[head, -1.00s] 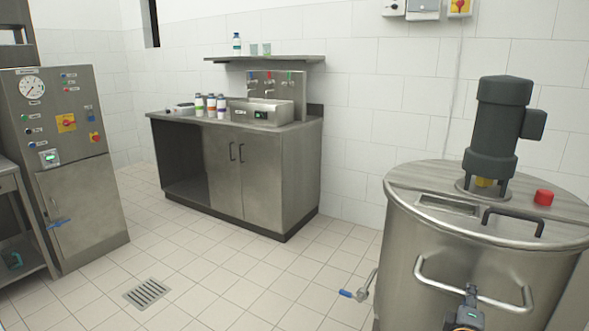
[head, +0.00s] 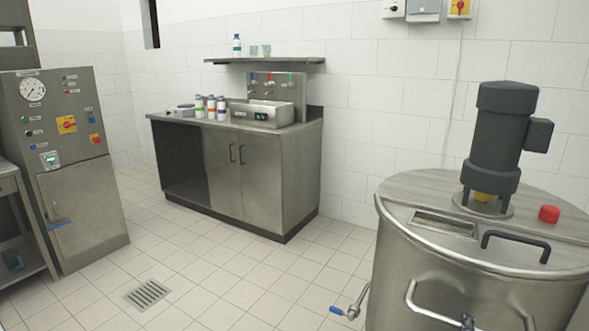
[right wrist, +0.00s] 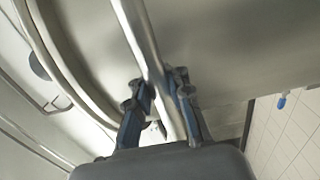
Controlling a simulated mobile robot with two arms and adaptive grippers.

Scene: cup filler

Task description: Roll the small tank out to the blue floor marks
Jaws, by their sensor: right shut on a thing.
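The small tank (head: 470,255) is a round steel vessel with a dark motor (head: 495,140) and a red knob (head: 549,214) on its lid. It stands upright at the right of the head view, its lower part cut off by the frame. In the right wrist view my right gripper (right wrist: 158,103) is shut around the steel bar (right wrist: 140,40). My left gripper is out of view. No blue floor marks show.
A steel sink cabinet (head: 262,185) with bottles stands against the back wall. A control cabinet (head: 80,190) stands at the left. A floor drain (head: 148,294) lies in the tiles. The floor between the cabinets and tank is clear. A blue-handled valve (head: 345,311) juts from the tank's left.

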